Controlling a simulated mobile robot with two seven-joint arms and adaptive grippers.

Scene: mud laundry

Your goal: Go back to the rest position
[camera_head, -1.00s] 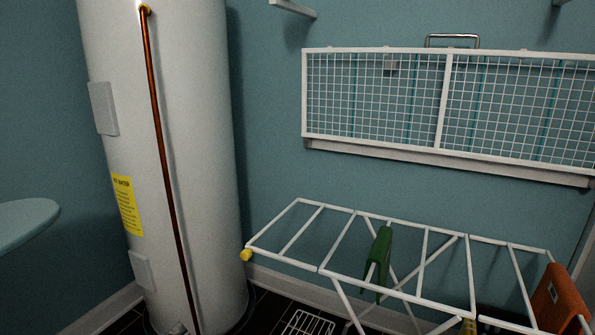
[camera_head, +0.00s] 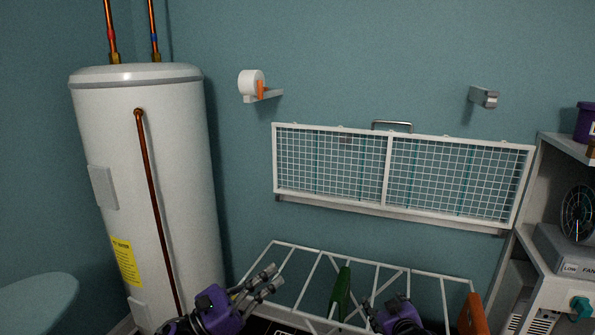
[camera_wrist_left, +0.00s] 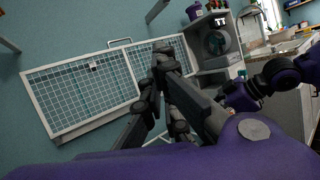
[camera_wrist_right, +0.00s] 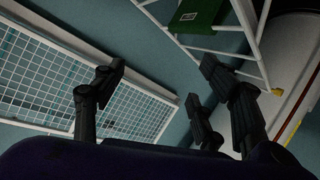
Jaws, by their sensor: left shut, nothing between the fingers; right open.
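My left gripper (camera_head: 274,277), with a purple body and dark fingers, is at the bottom of the head view, in front of the white drying rack. Its fingers are shut and empty; they also show close together in the left wrist view (camera_wrist_left: 164,62). My right gripper (camera_head: 382,301) is at the bottom edge of the head view, right of the green cloth (camera_head: 340,293). Its fingers are spread with nothing between them in the right wrist view (camera_wrist_right: 152,82). The lower parts of both arms are cut off by the head frame.
The white drying rack (camera_head: 300,246) stands below a wall-mounted mesh rack (camera_head: 387,170). An orange cloth (camera_head: 472,315) hangs at the drying rack's right end. A white water heater (camera_head: 165,190) stands left, shelving (camera_head: 530,262) right. An ironing-board-like surface (camera_head: 40,303) is bottom left.

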